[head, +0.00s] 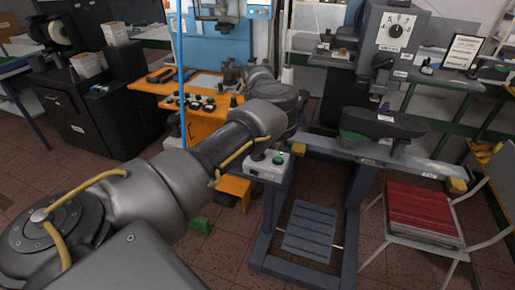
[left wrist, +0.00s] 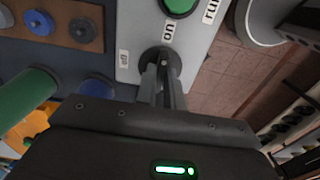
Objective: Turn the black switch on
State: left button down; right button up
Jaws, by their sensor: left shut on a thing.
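The black switch (left wrist: 149,57) sits on a light grey control panel (left wrist: 130,40) in the left wrist view. Printed labels stand around it; one beside it reads "on", and a smaller one lies to its left. My left gripper (left wrist: 164,72) is shut on the black switch, with its two fingers close together over the knob and covering part of it. A green button (left wrist: 180,4) is near the top edge, beside the label "run". In the head view the panel is the small light box (head: 265,172) below my left arm. My right gripper is not in view.
A dark machine frame (head: 270,225) carries the control box, with a black shoe-shaped part (head: 385,124) to its right. A chair with a red stack (head: 420,215) stands at the right. An orange bench (head: 205,122) stands behind my arm. The tiled floor shows in front.

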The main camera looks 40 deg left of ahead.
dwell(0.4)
pick_arm(q)
jog(key=c, duration=1.5)
grip_release()
notch_tip(320, 180, up, 11)
jog(key=shift+b, duration=0.45)
jog(key=shift+f, duration=0.1)
